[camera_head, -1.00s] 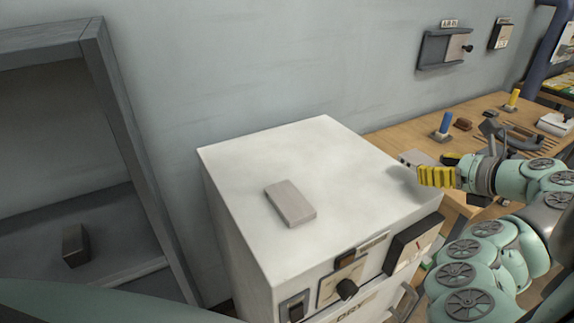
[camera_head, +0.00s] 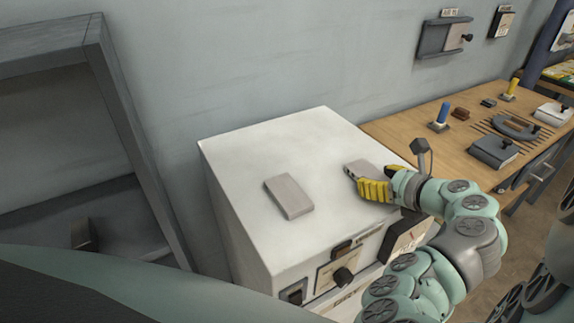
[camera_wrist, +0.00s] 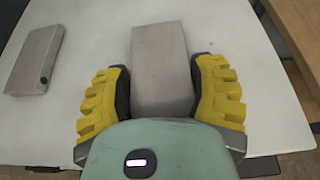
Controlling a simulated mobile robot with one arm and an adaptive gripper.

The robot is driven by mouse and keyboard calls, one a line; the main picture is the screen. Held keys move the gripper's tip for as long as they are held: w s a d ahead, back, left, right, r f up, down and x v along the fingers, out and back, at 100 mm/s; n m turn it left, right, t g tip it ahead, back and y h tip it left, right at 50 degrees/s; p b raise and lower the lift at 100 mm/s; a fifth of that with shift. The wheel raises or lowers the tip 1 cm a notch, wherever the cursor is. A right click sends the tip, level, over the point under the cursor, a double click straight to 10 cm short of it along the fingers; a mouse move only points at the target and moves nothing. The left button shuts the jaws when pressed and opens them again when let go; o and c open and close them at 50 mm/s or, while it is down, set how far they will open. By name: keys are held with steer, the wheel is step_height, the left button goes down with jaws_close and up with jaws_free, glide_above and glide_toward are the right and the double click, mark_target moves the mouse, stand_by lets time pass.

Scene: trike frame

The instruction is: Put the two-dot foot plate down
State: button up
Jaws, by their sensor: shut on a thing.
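My gripper (camera_head: 376,184) is shut on a flat grey plate (camera_head: 359,168), taken as the two-dot foot plate; small dark marks show on its left end, too small to count surely. In the wrist view the plate (camera_wrist: 160,58) lies between the yellow fingers of my gripper (camera_wrist: 160,85), sticking out past their tips. The plate is over the right part of the white cabinet top (camera_head: 322,130), at or just above it; I cannot tell if it touches. A second grey plate (camera_head: 289,196) lies flat to the left, with one dark dot in the wrist view (camera_wrist: 35,60).
The cabinet's front carries a black knob (camera_head: 344,277) and switches. A wooden bench (camera_head: 400,133) with blue and yellow posts and tools stands to the right. A grey frame (camera_head: 130,150) stands at left. The cabinet top is clear behind the plates.

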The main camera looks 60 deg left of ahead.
steer(key=shift+w+f, duration=0.1)
steer(key=o, duration=1.4)
steer(key=shift+f, duration=0.1)
steer(key=shift+d+r, duration=0.3)
steer(key=shift+d, duration=0.15)
steer(key=shift+p+v, duration=2.4)
steer(key=shift+v, duration=3.15)
